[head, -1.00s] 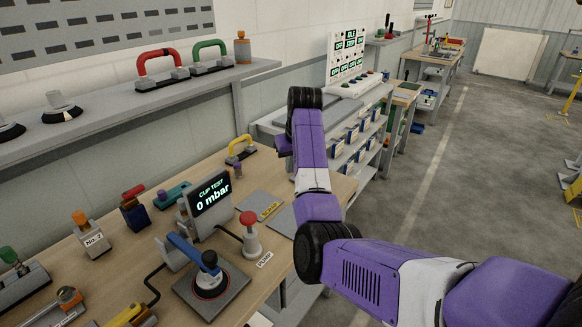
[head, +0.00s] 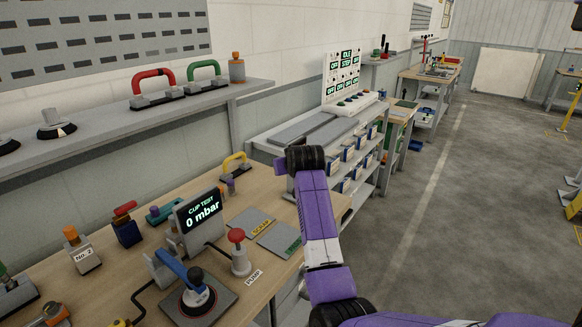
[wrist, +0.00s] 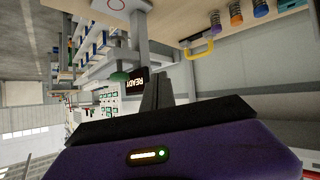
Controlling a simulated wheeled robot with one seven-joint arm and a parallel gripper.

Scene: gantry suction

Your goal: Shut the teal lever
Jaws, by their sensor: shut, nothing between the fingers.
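A small teal piece (head: 166,213) lies on the wooden bench, behind and left of the cup test display. I take it for the teal lever; its exact position is too small to read.
The cup test display (head: 198,215) reads 0 mbar. Near it are a blue-handled suction cup (head: 198,298), a red-knobbed pump (head: 240,258) and a yellow handle (head: 236,162). A shelf (head: 110,124) overhangs the bench's back. Open floor (head: 455,240) lies at right.

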